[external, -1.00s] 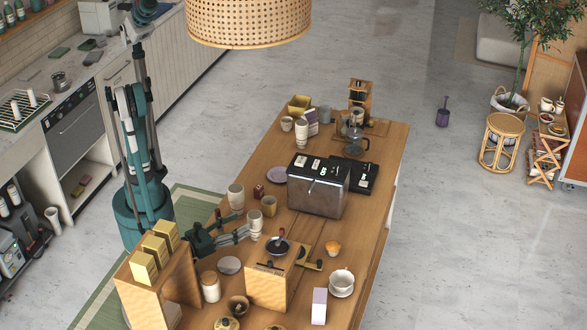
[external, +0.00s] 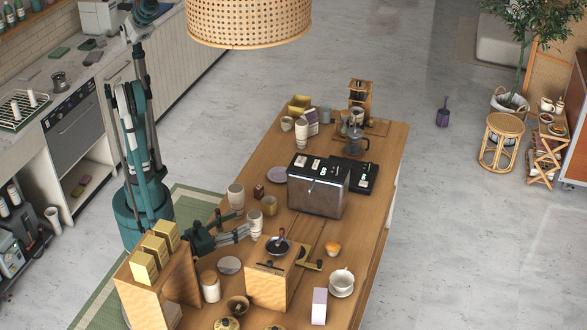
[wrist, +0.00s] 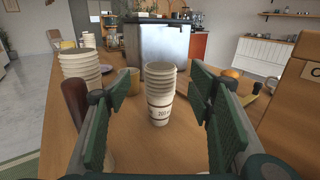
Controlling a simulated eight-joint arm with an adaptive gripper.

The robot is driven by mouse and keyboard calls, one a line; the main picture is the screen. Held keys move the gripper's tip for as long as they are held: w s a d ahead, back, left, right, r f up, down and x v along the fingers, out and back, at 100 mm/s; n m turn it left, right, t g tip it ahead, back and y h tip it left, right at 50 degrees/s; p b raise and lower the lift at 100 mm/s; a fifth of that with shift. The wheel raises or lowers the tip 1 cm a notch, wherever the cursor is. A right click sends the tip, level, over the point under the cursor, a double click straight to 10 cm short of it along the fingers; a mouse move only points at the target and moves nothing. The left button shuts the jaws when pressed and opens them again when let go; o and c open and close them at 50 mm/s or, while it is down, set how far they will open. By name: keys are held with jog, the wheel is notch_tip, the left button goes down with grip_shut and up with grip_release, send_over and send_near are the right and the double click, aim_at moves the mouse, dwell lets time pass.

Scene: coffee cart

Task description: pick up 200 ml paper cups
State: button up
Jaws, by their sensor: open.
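A stack of white paper cups (wrist: 160,100) with dark bands and a "200 ml" mark stands upright on the wooden table. It also shows in the external view (external: 255,222). My gripper (wrist: 166,84) is open, with one green finger on each side of this stack. No finger clearly touches it, and the stack stands a little ahead between the fingertips. In the external view my gripper (external: 246,231) reaches low over the table from the left toward the stack. A second, larger-looking cup stack (wrist: 80,75) stands to the left, outside the fingers; it also shows in the external view (external: 236,197).
A wooden box (external: 269,287) stands just right of my gripper, close in the wrist view (wrist: 290,110). A yellowish cup (external: 269,205) and the toaster (external: 319,186) stand behind the near stack. A brown rounded object (wrist: 75,103) is beside the left finger.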

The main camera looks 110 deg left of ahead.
notch_tip(320, 180, up, 16)
jog(key=f, duration=0.1)
jog(key=n+g+h+p, duration=0.5)
jog(key=g+h+p, duration=0.5)
jog(key=h+p, duration=0.8)
send_near(255, 214)
jog(key=d+f+y, duration=0.1)
jog(key=d+f+y+p, duration=0.1)
jog(key=f, duration=0.1)
jog(key=d+f+y+p, duration=0.1)
jog(key=f, duration=0.1)
jog(key=shift+w, duration=0.15)
dwell(0.5)
jog(key=shift+f, duration=0.15)
jog(key=shift+f, duration=1.15)
